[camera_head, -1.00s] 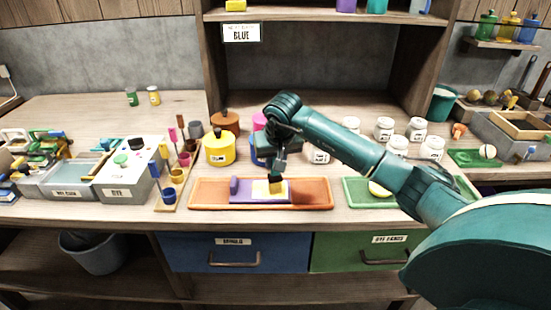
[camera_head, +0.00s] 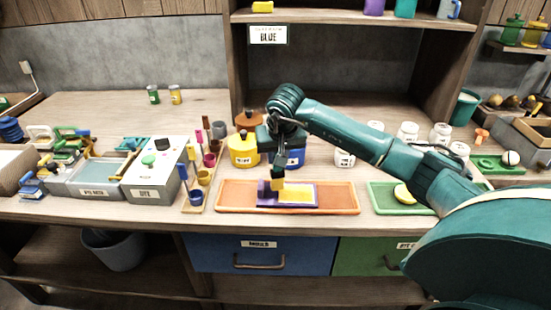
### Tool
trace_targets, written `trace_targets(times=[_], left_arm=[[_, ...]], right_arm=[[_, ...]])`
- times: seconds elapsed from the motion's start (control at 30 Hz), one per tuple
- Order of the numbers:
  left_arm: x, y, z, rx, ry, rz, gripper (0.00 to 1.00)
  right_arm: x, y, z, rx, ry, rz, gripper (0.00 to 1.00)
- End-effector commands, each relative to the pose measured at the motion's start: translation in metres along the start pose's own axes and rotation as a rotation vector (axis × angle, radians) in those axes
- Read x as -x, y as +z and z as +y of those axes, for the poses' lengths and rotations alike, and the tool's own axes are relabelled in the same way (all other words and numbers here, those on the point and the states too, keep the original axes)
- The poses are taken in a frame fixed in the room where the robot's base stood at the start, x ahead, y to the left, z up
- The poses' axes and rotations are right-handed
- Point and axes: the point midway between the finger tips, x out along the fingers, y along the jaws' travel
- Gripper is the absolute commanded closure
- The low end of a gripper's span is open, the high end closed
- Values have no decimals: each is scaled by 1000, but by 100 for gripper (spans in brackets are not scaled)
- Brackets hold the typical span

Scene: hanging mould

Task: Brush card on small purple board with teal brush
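A small purple board (camera_head: 286,206) lies on an orange tray (camera_head: 338,198). A yellow card or patch (camera_head: 299,194) covers much of the board's top, and a raised purple part stands at its left end. My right gripper (camera_head: 278,171) points down over the left part of the board. It appears shut on a brush (camera_head: 277,184), whose tan tip shows just below the fingers, at or just above the board. The fingers hide most of the brush, so its teal colour is not clear. My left gripper is not in view.
Yellow (camera_head: 243,151) and blue paint pots stand close behind the tray. A rack of small cups (camera_head: 197,197) and brushes is to the left. A green tray (camera_head: 382,201) lies to the right, partly behind my arm. White jars (camera_head: 408,131) stand further back.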

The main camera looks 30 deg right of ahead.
Motion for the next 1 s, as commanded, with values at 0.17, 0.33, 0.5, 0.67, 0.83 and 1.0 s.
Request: trace_targets(times=[0.17,0.33,0.5,0.67,0.83,1.0], left_arm=[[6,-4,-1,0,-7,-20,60],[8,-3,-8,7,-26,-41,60],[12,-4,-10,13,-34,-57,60],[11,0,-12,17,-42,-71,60],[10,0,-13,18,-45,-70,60],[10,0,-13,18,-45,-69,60]], right_arm=[[19,-6,2,-3,2,0,100],[34,-10,4,-9,4,1,100],[48,-14,6,-13,5,0,100],[52,-14,7,-15,7,-1,100],[52,-14,7,-15,7,-1,100],[52,-14,7,-15,7,-1,100]])
